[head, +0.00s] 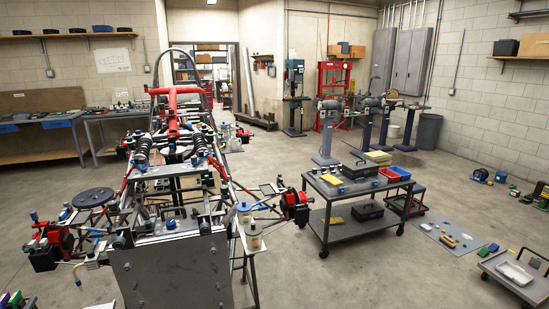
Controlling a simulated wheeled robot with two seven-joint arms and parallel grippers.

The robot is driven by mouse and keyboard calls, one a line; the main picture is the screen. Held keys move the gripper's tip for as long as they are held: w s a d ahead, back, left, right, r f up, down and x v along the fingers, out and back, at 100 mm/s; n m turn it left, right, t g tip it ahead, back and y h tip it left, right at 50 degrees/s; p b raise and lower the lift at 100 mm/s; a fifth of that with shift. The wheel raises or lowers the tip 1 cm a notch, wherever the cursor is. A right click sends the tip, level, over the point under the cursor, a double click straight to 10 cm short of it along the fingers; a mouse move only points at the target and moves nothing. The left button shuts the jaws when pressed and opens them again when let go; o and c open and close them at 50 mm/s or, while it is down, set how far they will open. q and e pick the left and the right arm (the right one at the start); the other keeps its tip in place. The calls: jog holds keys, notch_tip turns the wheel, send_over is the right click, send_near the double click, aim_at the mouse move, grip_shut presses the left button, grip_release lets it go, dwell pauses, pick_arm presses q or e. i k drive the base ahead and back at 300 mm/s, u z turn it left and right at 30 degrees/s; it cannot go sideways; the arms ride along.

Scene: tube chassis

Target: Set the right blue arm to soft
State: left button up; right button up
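The tube chassis (173,190) stands at left-centre, with a flat grey panel (172,275) facing me. Red tubing (172,107) and two dark coil springs (143,149) sit on its upper part. Small blue parts show among the tubes near the springs. They are too small for me to tell which is the right blue arm or how it is set. Red and black assemblies sit at the chassis's left side (48,246) and right side (294,206). Neither of my grippers is in view.
A dark two-level cart (358,188) with a red and a blue tray stands right of the chassis. A grey mat (449,237) with small parts lies on the floor. A low cart (517,279) is at lower right. Workbenches (40,122) line the left wall.

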aim_at(136, 162)
jog(key=u, duration=0.45)
jog(key=i, duration=1.2)
jog(key=u, duration=0.15)
